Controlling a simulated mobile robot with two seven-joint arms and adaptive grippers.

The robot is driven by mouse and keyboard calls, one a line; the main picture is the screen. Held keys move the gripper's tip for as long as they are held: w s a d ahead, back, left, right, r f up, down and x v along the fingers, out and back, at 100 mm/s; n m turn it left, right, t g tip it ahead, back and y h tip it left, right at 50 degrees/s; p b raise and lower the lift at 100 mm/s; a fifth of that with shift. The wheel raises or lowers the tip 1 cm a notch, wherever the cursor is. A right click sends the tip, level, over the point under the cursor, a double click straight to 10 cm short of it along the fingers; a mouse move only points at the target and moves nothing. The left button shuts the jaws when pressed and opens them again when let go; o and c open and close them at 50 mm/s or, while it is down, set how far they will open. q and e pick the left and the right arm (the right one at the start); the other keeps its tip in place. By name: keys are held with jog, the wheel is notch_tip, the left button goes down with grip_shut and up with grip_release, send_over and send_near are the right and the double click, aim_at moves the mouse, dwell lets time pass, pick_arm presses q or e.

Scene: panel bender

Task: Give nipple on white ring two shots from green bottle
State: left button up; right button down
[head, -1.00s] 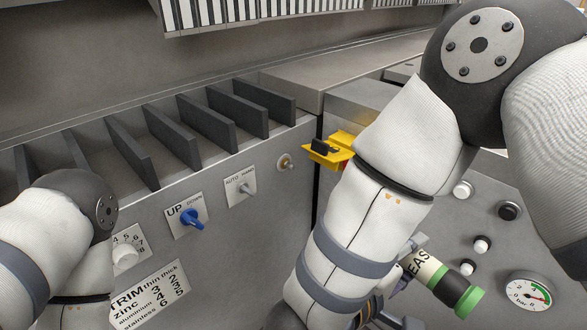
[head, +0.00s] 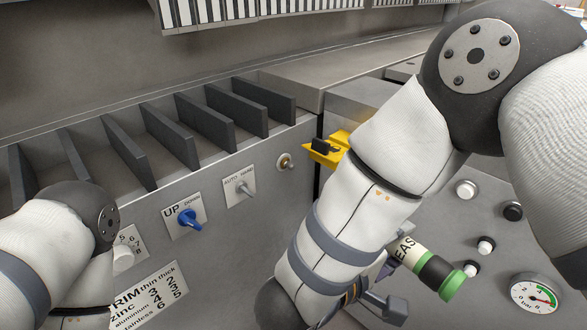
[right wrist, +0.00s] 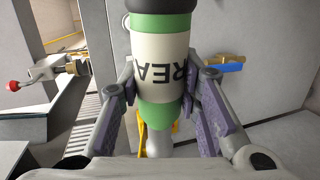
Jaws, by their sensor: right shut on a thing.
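The green bottle (head: 412,255) has a cream label with dark letters, a black band and green ends. My right gripper (head: 383,290) is shut around it, and the bottle lies tilted in the head view, its green end to the lower right. In the right wrist view the bottle (right wrist: 162,60) sits between both fingers. A brass-coloured fitting (head: 285,162) is on a pale plate on the machine's front. A white round fitting (head: 465,189) is on the right panel. I cannot tell which is the nipple on the white ring. My left gripper is out of view.
A blue switch (head: 187,221), an AUTO/HAND switch (head: 241,190) and a yellow switch housing (head: 330,150) sit on the machine front. A pressure gauge (head: 534,294) and several round fittings are on the right panel. Dark dividers (head: 205,128) stand along the top.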

pick_arm(q)
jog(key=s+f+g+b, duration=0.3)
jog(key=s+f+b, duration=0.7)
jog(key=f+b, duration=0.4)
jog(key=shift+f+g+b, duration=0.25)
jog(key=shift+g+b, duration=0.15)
jog(key=shift+b, duration=0.1)
pick_arm(e)
jog(key=w+a+f, duration=0.2)
jog(key=w, duration=0.5)
jog(key=w+a+f, duration=0.2)
jog(key=w+a, duration=0.1)
jog(key=w, duration=0.5)
jog(key=w+a+f, duration=0.2)
jog(key=w+a, duration=0.1)
jog(key=w, duration=0.5)
jog(key=shift+f, duration=0.35)
dwell(2.2)
jog(key=shift+w, duration=0.1)
pick_arm(q)
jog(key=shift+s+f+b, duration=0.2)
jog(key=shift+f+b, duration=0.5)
jog(key=shift+b, duration=0.15)
pick_arm(e)
jog(key=shift+w+a, duration=0.25)
jog(key=shift+a, duration=0.1)
